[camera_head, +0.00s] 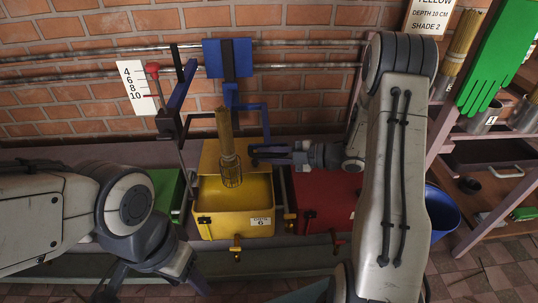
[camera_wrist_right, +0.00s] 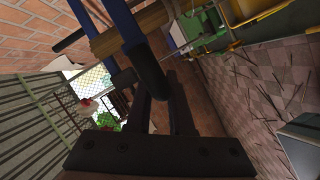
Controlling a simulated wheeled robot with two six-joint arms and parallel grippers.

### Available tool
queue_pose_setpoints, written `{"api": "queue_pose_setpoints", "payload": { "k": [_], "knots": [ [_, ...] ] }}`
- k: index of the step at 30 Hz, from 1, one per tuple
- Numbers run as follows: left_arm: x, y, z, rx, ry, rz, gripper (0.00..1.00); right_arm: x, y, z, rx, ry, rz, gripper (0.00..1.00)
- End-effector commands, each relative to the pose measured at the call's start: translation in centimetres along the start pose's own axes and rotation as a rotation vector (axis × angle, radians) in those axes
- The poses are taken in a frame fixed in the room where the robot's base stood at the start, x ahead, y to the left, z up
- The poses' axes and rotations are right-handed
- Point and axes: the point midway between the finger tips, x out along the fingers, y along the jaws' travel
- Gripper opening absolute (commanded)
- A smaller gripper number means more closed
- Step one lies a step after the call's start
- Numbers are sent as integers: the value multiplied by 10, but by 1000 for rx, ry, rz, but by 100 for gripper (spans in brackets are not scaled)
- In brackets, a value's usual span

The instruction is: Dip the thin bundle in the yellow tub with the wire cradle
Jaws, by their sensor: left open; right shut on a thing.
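The yellow tub (camera_head: 204,221) stands at mid bench in the head view, with yellow liquid inside and a tap in front. The thin tan bundle (camera_head: 225,128) stands upright in the wire cradle (camera_head: 232,174) over the tub's back part. I cannot tell whether the cradle's lower end touches the liquid. A blue frame (camera_head: 231,97) rises behind it. My right gripper (camera_head: 258,156) is right beside the bundle, shut on a dark handle (camera_wrist_right: 150,75) joined to blue bars. My left gripper (camera_head: 150,284) is open and empty at the lower left, in front of the bench.
A red tub (camera_head: 322,199) stands right of the yellow one and a green tub (camera_head: 166,190) left. A depth scale (camera_head: 134,85) and a red-knobbed lever (camera_head: 153,71) are behind. A sign (camera_head: 430,17) reads yellow, depth 10 cm, shade 2. Shelves with bundles stand at right.

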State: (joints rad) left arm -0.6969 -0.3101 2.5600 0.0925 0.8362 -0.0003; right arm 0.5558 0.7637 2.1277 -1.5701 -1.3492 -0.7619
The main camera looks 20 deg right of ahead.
Motion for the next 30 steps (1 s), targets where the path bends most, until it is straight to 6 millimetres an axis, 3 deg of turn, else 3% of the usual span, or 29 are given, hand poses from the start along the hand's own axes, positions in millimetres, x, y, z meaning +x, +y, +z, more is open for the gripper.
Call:
{"api": "queue_pose_setpoints", "payload": {
  "k": [6, 7, 9, 20, 23, 30],
  "knots": [
    [0, 0, 0, 0, 0, 0, 57, 0, 0, -1, 0, 5, 0, 0],
    [0, 0, 0, 0, 0, 0, 57, 0, 0, -1, 0, 5, 0, 28],
    [0, 0, 0, 0, 0, 0, 57, 0, 0, -1, 0, 5, 0, 50],
    [-1, 0, 0, 0, 0, 0, 57, -4, 0, 0, 1, 0, 1, 50],
    [-6, 0, 0, 0, 0, 0, 57, -15, 2, 0, 1, -2, 2, 50],
    [-24, 2, -1, 0, 0, 0, 57, -63, 3, -1, 3, -3, 4, 50]
  ]
}}
